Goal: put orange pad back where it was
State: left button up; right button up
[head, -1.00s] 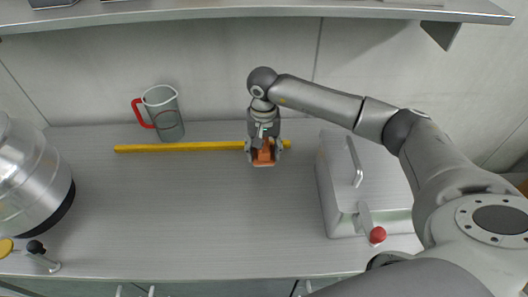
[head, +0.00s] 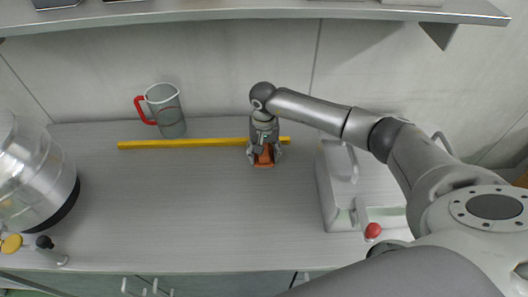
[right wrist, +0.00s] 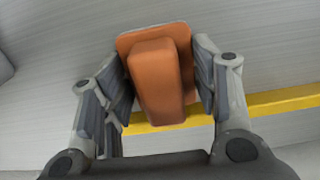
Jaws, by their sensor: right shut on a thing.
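The orange pad (head: 264,161) is a flat plate with a raised block-shaped grip. It is at the back middle of the grey worktop, just in front of the yellow bar. My right gripper (head: 265,157) points down over it, with a finger on each side. In the right wrist view the pad (right wrist: 158,78) sits between the fingers of my right gripper (right wrist: 160,80), which is shut on its grip. I cannot tell whether the pad touches the worktop. My left gripper is not in view.
A yellow bar (head: 190,144) lies along the back. A clear jug with a red handle (head: 168,112) stands behind it. A steel vessel (head: 30,175) is at the left, a light box with a handle (head: 335,190) at the right. The worktop's middle front is clear.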

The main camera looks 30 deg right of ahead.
jog(key=o, duration=1)
jog(key=shift+c, duration=0.2)
jog(key=shift+r+p, duration=0.25)
jog(key=shift+p, duration=0.1)
notch_tip(320, 180, up, 11)
jog(key=b, duration=0.4)
jog(key=shift+f, duration=0.15)
jog(key=shift+r, duration=0.5)
